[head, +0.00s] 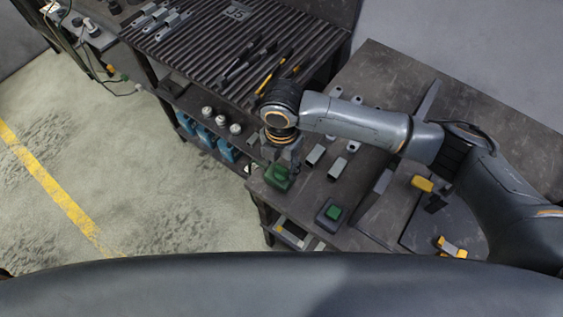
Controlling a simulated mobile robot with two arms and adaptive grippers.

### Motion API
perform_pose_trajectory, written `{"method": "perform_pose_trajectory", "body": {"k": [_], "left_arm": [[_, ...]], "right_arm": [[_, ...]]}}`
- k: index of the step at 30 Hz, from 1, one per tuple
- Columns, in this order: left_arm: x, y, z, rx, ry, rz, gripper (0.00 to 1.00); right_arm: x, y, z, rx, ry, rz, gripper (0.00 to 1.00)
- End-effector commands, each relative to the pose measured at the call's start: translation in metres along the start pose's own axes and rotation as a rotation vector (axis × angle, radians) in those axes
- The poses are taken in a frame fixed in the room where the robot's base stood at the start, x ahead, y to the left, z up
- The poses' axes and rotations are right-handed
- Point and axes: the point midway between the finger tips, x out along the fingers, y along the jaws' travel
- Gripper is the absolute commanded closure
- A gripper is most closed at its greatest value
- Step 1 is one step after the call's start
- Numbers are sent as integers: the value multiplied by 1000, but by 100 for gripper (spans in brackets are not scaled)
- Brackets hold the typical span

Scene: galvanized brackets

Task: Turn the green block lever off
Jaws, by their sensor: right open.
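A green block (277,178) sits near the left front corner of the dark workbench. My right gripper (285,160) points down right over it or just behind it, and it is open. I cannot tell whether the fingers touch the block. A second, smaller green block (333,213) stands on a dark square base to the right, clear of the gripper. The angle of either block's lever is too small to read. My left gripper is not in view.
Galvanized brackets (337,168) lie on the workbench right of the gripper. Yellow-and-black items (422,184) lie farther right. A slatted rack (215,50) with tools stands at the back left. Open floor lies at left.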

Motion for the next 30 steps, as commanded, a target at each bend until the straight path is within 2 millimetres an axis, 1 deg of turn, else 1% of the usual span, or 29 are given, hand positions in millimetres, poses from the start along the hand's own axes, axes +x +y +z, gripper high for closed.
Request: {"method": "perform_pose_trajectory", "body": {"k": [1, 4, 8, 14, 17, 18, 20, 21, 22, 23, 30], "left_arm": [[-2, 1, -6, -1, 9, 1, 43], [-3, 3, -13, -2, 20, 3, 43], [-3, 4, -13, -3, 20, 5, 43], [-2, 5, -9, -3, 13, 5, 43], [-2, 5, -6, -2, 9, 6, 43], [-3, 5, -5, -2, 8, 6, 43], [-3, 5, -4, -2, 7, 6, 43], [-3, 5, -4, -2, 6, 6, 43], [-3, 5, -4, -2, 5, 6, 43], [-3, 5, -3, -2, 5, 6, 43], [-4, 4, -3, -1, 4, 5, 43]], "right_arm": [[5, 0, -1, 1, 2, -1, 45], [12, 0, 0, -1, 0, 0, 45], [16, 0, 0, -2, 0, 1, 45], [16, 0, 0, -2, 0, 1, 45], [16, 0, -1, -1, 0, 1, 64], [16, 0, -1, -1, 0, 1, 72], [16, 0, -1, -1, 0, 1, 84], [16, 0, -1, -1, 0, 1, 92], [16, 0, -1, -1, 0, 1, 98], [16, 0, -1, -1, 0, 1, 100], [15, 0, 0, -20, 0, 0, 100]]}}
